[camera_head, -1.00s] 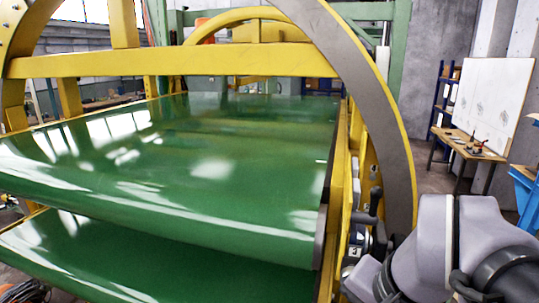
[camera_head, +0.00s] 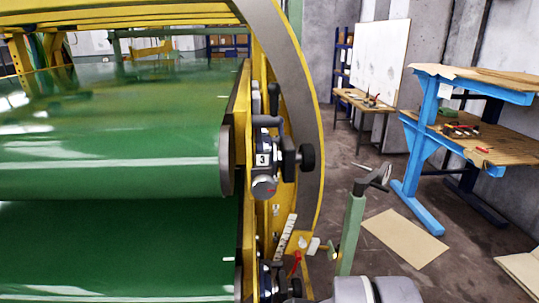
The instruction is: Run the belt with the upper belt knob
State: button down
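The upper green belt (camera_head: 110,130) runs across the left of the head view, and the lower green belt (camera_head: 110,250) lies beneath it. At the right end of the upper belt, a grey and black unit with a "3" label (camera_head: 262,160) is fixed to the yellow frame. A round black knob (camera_head: 307,157) sticks out to its right, and a black handle (camera_head: 268,121) stands above it. A similar lower unit (camera_head: 270,282) is partly cut off at the bottom. My grey arm shows at the bottom edge, below these units; my gripper is out of the picture.
A yellow and grey ring (camera_head: 297,110) curves beside the units. A green post with a dark top (camera_head: 352,225) stands to their right. A blue workbench (camera_head: 432,130) and a small wooden table (camera_head: 362,103) stand farther off, with open floor between.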

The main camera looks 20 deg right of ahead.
aim_at(305, 157)
jog(key=i+l+u, duration=0.1)
jog(key=l+u, duration=0.15)
jog(key=l, duration=0.35)
jog(key=l+u, duration=0.2)
jog(key=l, duration=0.45)
jog(key=i, duration=0.05)
